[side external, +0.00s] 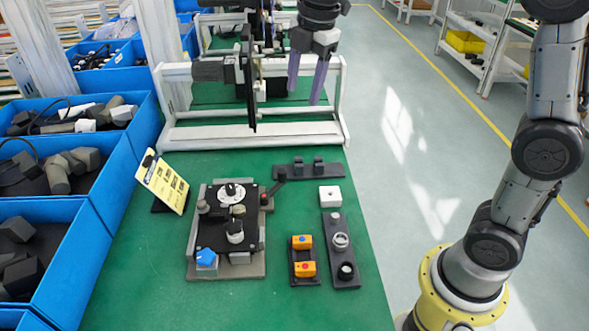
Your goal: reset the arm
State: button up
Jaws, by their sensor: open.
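My gripper (306,82) hangs at the top of the side external view, above the back of the green table, with its two purple fingers pointing down. The fingers are apart and nothing shows between them. It is clear of the parts on the table. My arm's upper links run out of the top of the picture, and its yellow base stands at the lower right.
The green table (150,285) holds a black fixture on a grey plate (254,268), a black strip with orange blocks (304,268), a dark plate (341,257), a white block (330,196) and a yellow card (162,184). A white frame (250,135) stands behind. Blue bins (85,225) line the left.

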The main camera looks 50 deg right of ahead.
jog(key=s+d+m+t, duration=0.25)
jog(key=s+m, duration=0.65)
jog(key=s, duration=1.1)
jog(key=s+f+m+t, duration=0.1)
jog(key=s+f+m, duration=0.2)
jog(key=f+m, duration=0.3)
jog(key=shift+s+a+m, duration=0.4)
jog(key=shift+a+m, duration=0.05)
jog(key=shift+m, duration=0.85)
